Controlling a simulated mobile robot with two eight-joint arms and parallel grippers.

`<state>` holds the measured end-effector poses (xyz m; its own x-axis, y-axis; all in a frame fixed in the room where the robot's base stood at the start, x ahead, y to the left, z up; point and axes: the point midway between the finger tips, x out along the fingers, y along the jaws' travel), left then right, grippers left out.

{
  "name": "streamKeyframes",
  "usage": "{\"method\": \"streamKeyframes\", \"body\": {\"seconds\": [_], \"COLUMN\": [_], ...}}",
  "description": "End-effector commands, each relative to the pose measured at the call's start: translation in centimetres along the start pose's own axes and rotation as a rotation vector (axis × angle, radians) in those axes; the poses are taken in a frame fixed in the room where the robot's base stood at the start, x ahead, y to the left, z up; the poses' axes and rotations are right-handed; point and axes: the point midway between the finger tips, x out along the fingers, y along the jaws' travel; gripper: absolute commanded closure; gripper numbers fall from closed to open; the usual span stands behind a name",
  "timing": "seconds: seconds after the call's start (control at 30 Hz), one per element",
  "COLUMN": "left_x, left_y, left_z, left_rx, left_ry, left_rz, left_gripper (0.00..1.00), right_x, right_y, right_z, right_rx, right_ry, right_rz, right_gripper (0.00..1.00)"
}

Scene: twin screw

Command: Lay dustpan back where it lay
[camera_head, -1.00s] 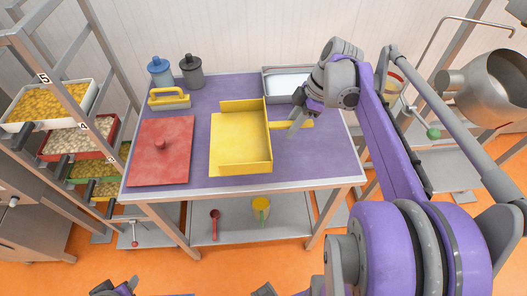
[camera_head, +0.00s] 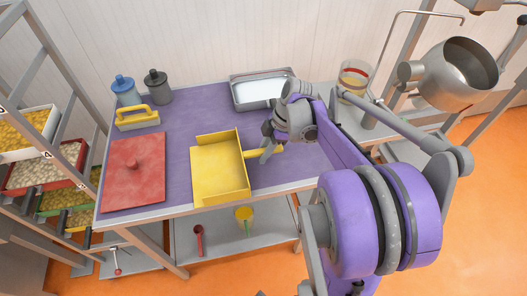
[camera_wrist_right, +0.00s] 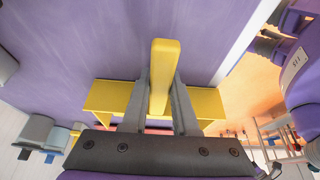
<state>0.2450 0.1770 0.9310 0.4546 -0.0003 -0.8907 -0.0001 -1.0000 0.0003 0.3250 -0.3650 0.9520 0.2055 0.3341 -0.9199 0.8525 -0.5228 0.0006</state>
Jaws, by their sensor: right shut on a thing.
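The yellow dustpan (camera_head: 218,170) is over the purple table top, right of the red board, its open tray facing up. Its near side overlaps the table's front edge in the head view; I cannot tell whether it touches the table. My right gripper (camera_head: 264,152) is shut on the dustpan's handle, which points right. In the right wrist view the handle (camera_wrist_right: 160,75) runs between the two grey fingers (camera_wrist_right: 158,95), with part of the yellow pan behind them. My left gripper is not in view.
The red board (camera_head: 133,180) lies close left of the dustpan. A yellow-handled block (camera_head: 137,120), a blue jar (camera_head: 123,88) and a dark jar (camera_head: 157,88) stand behind. A metal tray (camera_head: 262,92) sits at the back right. Bare purple table (camera_head: 185,125) lies behind the dustpan.

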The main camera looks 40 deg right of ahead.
Motion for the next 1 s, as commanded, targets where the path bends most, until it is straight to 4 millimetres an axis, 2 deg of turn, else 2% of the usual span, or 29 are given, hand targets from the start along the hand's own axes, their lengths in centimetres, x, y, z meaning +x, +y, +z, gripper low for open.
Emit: {"method": "streamKeyframes", "body": {"seconds": [0.07, 0.1, 0.23, 0.27, 0.53, 0.67, 0.77, 1.0], "left_x": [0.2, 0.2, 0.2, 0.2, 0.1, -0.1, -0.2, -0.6], "left_y": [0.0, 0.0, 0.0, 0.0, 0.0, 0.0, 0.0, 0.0], "left_z": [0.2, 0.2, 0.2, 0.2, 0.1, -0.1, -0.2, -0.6], "left_rx": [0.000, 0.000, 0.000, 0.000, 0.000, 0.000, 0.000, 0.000], "left_ry": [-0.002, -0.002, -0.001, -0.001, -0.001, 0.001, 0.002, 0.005], "left_rz": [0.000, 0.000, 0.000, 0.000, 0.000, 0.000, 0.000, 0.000], "left_gripper": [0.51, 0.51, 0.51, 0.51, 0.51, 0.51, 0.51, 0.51], "right_x": [0.3, 0.3, 0.2, 0.2, 0.2, -0.7, -2.3, -7.6], "right_y": [0.0, 0.0, 0.0, 0.0, 0.0, 0.0, 0.0, 0.0], "right_z": [0.1, 0.1, 0.1, 0.1, 0.1, 0.0, 0.0, 0.0], "right_rx": [0.000, 0.000, 0.000, 0.000, 0.000, 0.001, 0.003, 0.003], "right_ry": [0.000, 0.000, 0.000, 0.000, 0.000, 0.000, 0.000, 0.000], "right_rz": [-0.001, 0.000, 0.000, 0.000, 0.000, 0.001, 0.002, 0.002], "right_gripper": [1.00, 0.69, 0.46, 0.43, 0.43, 0.43, 0.43, 0.43]}}
